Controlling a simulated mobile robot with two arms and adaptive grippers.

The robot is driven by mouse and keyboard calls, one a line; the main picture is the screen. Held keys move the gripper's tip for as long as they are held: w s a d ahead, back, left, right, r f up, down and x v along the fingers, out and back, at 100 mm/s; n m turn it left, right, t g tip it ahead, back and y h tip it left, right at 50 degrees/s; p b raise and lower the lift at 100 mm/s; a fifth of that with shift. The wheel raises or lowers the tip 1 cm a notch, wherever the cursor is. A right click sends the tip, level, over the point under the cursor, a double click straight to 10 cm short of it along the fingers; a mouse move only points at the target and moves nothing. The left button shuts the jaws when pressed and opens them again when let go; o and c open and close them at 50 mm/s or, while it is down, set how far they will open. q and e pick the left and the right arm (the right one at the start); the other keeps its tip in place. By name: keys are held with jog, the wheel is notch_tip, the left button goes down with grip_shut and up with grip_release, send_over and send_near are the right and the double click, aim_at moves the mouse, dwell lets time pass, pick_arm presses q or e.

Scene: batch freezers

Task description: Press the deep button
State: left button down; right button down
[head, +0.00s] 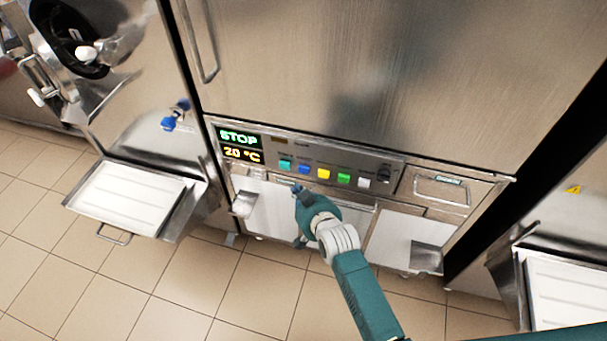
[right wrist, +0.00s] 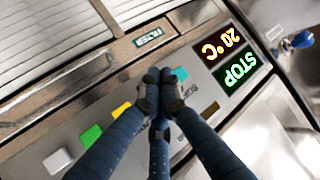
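The control panel (head: 400,170) has a row of coloured buttons: teal (head: 285,165), blue (head: 305,169), yellow (head: 323,173), green (head: 343,179) and white (head: 363,183). Their labels are too small to read, so I cannot tell which is deep. My right gripper (head: 297,190) is just below the teal and blue buttons. In the right wrist view its fingertips (right wrist: 160,85) are together and empty, between the teal button (right wrist: 180,73) and the yellow button (right wrist: 120,108), hiding the blue one. Contact cannot be told. My left gripper is not in view.
The display (head: 240,145) reads STOP and 20 °C. A dark knob (head: 384,174) sits right of the buttons. A large steel door (head: 400,70) is above the panel. A white tray (head: 130,195) juts out at left, another (head: 568,290) at right. Tiled floor is clear.

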aim_at(304, 170)
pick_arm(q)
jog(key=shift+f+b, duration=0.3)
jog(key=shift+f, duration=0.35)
pick_arm(e)
jog(key=w, duration=0.1)
jog(key=w+d, duration=0.1)
jog(key=w, duration=0.1)
jog(key=shift+w, duration=0.2)
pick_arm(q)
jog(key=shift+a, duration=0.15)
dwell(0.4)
pick_arm(e)
jog(key=shift+w+d, duration=0.1)
jog(key=shift+w, duration=0.05)
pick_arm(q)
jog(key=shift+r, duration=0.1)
pick_arm(e)
jog(key=shift+w+d, duration=0.1)
jog(key=shift+w, duration=0.15)
